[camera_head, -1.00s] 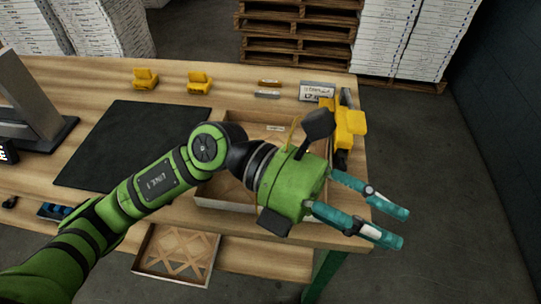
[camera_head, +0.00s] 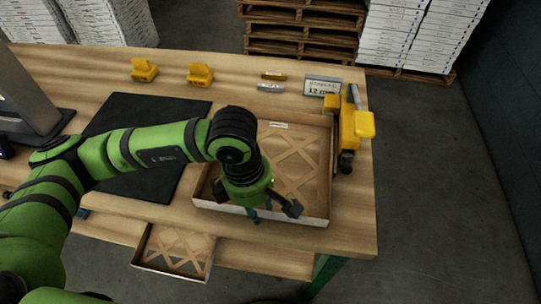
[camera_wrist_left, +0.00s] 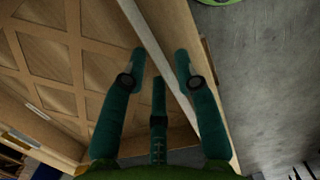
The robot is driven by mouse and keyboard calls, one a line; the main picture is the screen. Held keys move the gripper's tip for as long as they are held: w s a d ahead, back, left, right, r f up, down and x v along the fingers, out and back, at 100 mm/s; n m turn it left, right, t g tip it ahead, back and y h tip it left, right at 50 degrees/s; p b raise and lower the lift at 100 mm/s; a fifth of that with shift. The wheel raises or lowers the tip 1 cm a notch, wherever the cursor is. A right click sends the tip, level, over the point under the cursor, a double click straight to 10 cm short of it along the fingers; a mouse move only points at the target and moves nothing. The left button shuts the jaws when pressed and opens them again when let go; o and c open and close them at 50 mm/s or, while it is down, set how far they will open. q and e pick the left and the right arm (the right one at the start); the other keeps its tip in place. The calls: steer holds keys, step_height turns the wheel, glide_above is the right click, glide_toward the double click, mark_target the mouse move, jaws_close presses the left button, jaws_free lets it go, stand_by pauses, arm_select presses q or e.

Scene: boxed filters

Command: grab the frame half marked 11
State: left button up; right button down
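A shallow cardboard frame half (camera_head: 318,219) with a lattice lies on the table's right part. It has a small pale label on its far side, too small to read. A second lattice frame half (camera_head: 150,268) sits lower, below the table's front edge; no number is readable on it. My left gripper (camera_head: 255,215) points down at the front wall of the upper frame half, partly hidden by its own wrist. In the left wrist view its teal fingers (camera_wrist_left: 160,62) are apart, with the pale wall edge (camera_wrist_left: 168,50) running between them. My right gripper is not in view.
A yellow tool (camera_head: 352,125) stands close to the right of the upper frame half. A small sign (camera_head: 322,86) and two yellow holders (camera_head: 199,74) are at the back. A dark mat (camera_head: 120,115) lies to the left, under my arm.

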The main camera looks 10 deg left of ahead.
arm_select(q)
steer(key=shift+d+f, duration=0.1)
steer(key=shift+f, duration=0.5)
jaws_close()
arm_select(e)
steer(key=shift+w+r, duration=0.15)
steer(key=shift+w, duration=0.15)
